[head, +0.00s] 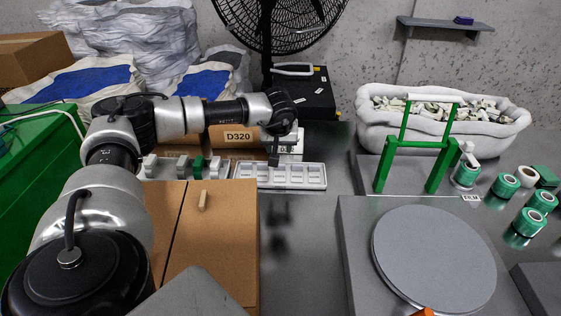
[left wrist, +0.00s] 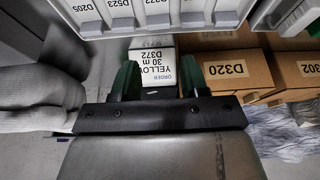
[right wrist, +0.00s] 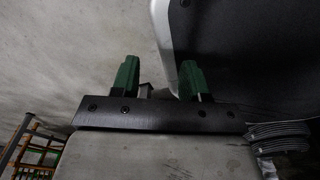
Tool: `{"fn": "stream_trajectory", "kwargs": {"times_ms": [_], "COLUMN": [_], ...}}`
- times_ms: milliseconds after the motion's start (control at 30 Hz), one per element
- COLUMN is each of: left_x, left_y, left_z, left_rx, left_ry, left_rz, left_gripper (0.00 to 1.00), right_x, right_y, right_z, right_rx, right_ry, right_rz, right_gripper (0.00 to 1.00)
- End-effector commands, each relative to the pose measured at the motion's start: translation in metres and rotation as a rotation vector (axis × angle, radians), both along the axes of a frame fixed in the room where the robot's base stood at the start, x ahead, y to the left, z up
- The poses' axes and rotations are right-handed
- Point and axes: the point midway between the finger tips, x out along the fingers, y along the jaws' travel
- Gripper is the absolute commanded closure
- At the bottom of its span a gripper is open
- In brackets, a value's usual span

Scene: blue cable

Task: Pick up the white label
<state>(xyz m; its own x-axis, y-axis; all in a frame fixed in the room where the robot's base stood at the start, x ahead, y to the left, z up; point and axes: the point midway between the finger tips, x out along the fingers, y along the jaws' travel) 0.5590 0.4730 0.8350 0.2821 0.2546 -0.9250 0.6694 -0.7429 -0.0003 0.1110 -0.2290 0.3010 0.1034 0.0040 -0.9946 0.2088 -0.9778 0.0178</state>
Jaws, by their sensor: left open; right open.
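The white label (left wrist: 153,67) shows in the left wrist view with upside-down print reading "ORDER D372 30 m YELLOW". In the head view a white patch (head: 292,144) beside my left gripper looks like the same label, partly hidden. My left gripper (left wrist: 157,72) is open, with one green finger at each side of the label in the picture. I cannot tell whether they touch it. In the head view my left gripper (head: 275,151) points down behind the white tray. My right gripper (right wrist: 158,78) is open and empty in the right wrist view.
A white compartment tray (head: 282,187) with printed codes stands just in front. Cardboard box D320 (head: 237,137) is close beside the left gripper. A round grey plate (head: 435,255), a green frame (head: 410,144) and green tape rolls (head: 505,185) are at the right. Bare table lies in the middle.

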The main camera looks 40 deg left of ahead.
Motion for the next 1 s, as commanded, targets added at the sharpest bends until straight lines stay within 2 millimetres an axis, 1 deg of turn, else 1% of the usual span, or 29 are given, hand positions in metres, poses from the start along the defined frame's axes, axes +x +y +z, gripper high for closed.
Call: {"fn": "stream_trajectory", "kwargs": {"times_ms": [233,300,467,567,733,833,1000], "left_x": [0.01,0.013,0.016,0.019,0.026,0.029,0.03], "left_y": [0.009,0.011,0.014,0.016,0.021,0.024,0.025], "left_z": [-0.036,-0.043,-0.053,-0.065,-0.09,-0.097,-0.099], "left_rx": [0.001,0.001,0.001,0.001,0.001,0.0,0.0], "left_ry": [0.003,0.002,0.001,0.002,0.003,0.002,0.0], "left_rz": [0.001,0.001,-0.001,0.001,0.001,0.002,0.001], "left_gripper": [0.55,0.55,0.55,0.55,0.55,0.55,0.55], "right_x": [0.013,0.016,0.02,0.023,0.035,0.039,0.04], "right_y": [0.002,0.003,0.004,0.005,0.007,0.008,0.008], "right_z": [0.002,0.003,0.005,0.005,0.009,0.012,0.013], "right_rx": [0.001,0.002,0.002,0.002,0.004,0.004,0.004], "right_ry": [-0.009,-0.011,-0.012,-0.015,-0.023,-0.025,-0.024], "right_rz": [-0.002,-0.002,-0.003,-0.003,-0.005,-0.005,-0.006], "right_gripper": [0.55,0.55,0.55,0.55,0.55,0.55,0.55]}}
